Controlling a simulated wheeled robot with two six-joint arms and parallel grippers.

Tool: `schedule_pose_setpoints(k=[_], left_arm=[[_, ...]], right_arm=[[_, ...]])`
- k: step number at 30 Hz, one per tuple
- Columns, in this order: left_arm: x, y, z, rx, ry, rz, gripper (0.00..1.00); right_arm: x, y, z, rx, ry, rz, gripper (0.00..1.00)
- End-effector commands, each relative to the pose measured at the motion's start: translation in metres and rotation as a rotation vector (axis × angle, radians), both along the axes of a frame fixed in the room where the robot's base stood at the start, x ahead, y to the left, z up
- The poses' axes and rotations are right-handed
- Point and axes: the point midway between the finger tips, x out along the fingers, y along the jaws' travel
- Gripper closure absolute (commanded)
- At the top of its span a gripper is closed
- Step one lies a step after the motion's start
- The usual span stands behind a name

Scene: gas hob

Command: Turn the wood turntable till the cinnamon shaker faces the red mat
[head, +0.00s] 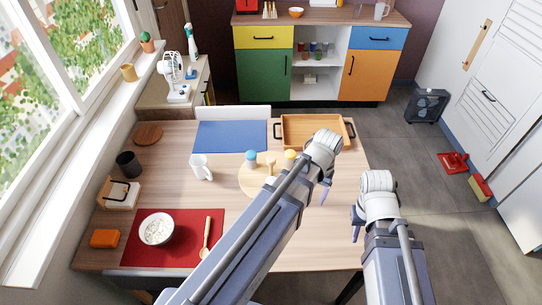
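The pale wood turntable (247,181) lies on the table, partly hidden by my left arm. It carries several small shakers: one blue-topped (252,158), one yellow-topped (290,156), and paler ones near its middle. I cannot tell which is the cinnamon shaker. The red mat (188,252) lies at the table's near left, left of and nearer than the turntable. My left gripper (325,194) points down right of the turntable, apart from it. My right gripper (357,225) hangs past the table's right edge. Their finger openings do not show clearly.
A bowl (157,229) and wooden spoon (206,240) are on the red mat. A white mug (200,168) stands left of the turntable. A blue mat (231,136) and wooden tray (311,118) lie behind it. A dark cup (129,164) and orange block (105,238) are at left.

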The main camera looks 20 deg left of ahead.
Motion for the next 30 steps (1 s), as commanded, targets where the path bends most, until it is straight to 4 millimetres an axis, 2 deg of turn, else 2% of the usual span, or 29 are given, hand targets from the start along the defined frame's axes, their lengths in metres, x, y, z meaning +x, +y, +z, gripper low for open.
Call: schedule_pose_setpoints(k=[1, 5, 9, 12, 15, 18, 21, 30], left_arm=[[0.017, 0.012, 0.004, -0.004, -0.003, 0.050, 0.24], [0.053, 0.050, 0.012, -0.018, -0.015, 0.207, 0.24], [0.094, 0.108, 0.021, -0.035, -0.032, 0.413, 0.24], [0.112, 0.145, 0.025, -0.045, -0.041, 0.532, 0.24], [0.122, 0.171, 0.028, -0.052, -0.047, 0.615, 0.24], [0.127, 0.187, 0.029, -0.055, -0.051, 0.664, 0.24], [0.128, 0.194, 0.029, -0.058, -0.053, 0.686, 0.24], [0.128, 0.194, 0.023, -0.058, -0.053, 0.686, 0.24]], right_arm=[[0.000, 0.000, 0.005, 0.000, 0.000, 0.000, 0.73], [0.000, 0.000, 0.012, 0.000, 0.000, 0.000, 0.73], [0.000, 0.000, 0.021, 0.000, 0.000, 0.000, 0.73], [0.000, 0.000, 0.026, 0.000, 0.000, 0.000, 0.73], [0.000, 0.000, 0.028, 0.000, 0.000, 0.000, 0.73], [0.000, 0.000, 0.030, 0.000, 0.000, 0.000, 0.73], [0.000, 0.000, 0.030, 0.000, 0.000, 0.000, 0.73], [0.000, 0.000, 0.023, 0.000, 0.000, 0.000, 0.73]])
